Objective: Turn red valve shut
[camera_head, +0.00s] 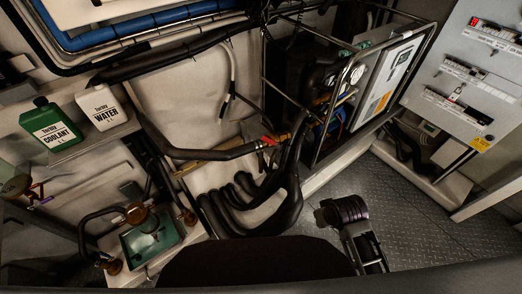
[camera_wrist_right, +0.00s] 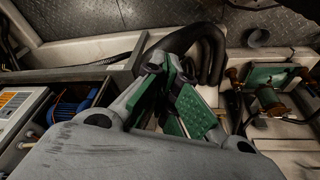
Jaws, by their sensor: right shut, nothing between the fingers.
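The red valve handle (camera_head: 267,141) shows in the head view as a small red lever on the pipework, where a brass-coloured pipe and a dark hose end meet, left of the metal frame. I do not make it out in the right wrist view. My right gripper (camera_wrist_right: 175,78) fills the middle of the right wrist view, with green pads on grey fingers. It is shut and empty, with black hoses (camera_wrist_right: 208,50) showing beyond it. Its distance from the valve cannot be told. My left gripper is not in view.
A metal tube frame (camera_head: 323,150) with gauges stands right of the valve. Thick black hoses (camera_head: 262,226) curve below it. A green pump unit (camera_head: 150,238) stands lower left. Coolant (camera_head: 50,124) and water (camera_head: 103,108) bottles sit on a shelf. Floor plating (camera_head: 430,225) is clear at right.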

